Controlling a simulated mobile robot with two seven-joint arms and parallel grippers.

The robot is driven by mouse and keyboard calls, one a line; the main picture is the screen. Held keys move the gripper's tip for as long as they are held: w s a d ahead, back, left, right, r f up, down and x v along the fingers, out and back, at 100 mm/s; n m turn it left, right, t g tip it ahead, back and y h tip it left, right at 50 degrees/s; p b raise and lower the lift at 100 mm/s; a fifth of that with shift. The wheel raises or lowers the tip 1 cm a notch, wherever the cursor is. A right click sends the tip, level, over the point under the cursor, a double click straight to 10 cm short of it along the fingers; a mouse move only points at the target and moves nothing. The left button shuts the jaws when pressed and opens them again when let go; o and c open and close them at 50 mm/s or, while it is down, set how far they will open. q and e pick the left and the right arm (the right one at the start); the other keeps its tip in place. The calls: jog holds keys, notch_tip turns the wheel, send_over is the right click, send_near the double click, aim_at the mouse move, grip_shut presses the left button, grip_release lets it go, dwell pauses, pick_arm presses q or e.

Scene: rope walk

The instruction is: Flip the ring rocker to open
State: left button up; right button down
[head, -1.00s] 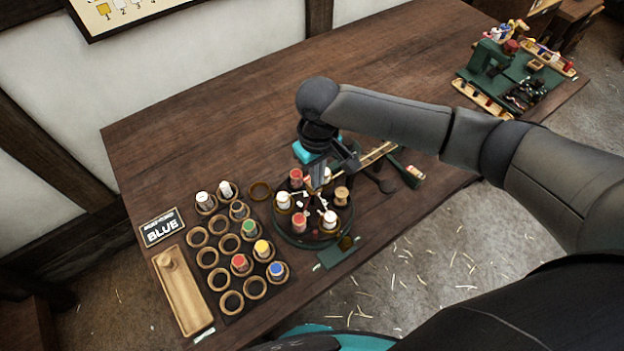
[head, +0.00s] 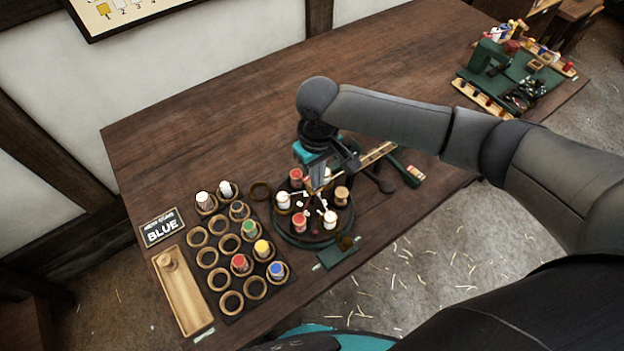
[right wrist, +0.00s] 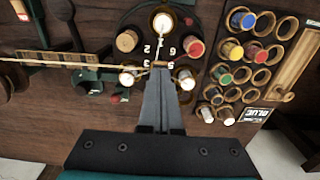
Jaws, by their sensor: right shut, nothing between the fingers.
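My right gripper (head: 316,188) is shut and empty, pointing down over the round dark green ring (head: 282,238) with its numbered top. In the right wrist view its closed fingertips (right wrist: 160,66) are at the ring's middle, in front of the strands that meet there. Red, white and tan bobbins stand around the ring; one white bobbin (head: 330,219) is at its front. A small green plate with a dark knob (head: 346,243) lies at the ring's front edge. I cannot tell for sure which part is the ring rocker, or its position. My left gripper is not in view.
A rack of wooden cups (head: 230,242) with several coloured bobbins stands left of the ring, beside a wooden tray (head: 183,292) and a BLUE sign (head: 162,228). A wooden rail (head: 376,154) runs off behind my gripper. A green machine (head: 490,58) stands far right.

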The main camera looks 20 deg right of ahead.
jog(key=shift+f+b, duration=0.4)
jog(key=shift+f, duration=0.65)
dwell(0.4)
notch_tip(320, 180, up, 8)
jog(key=p, duration=0.9)
jog(key=shift+p, duration=0.35)
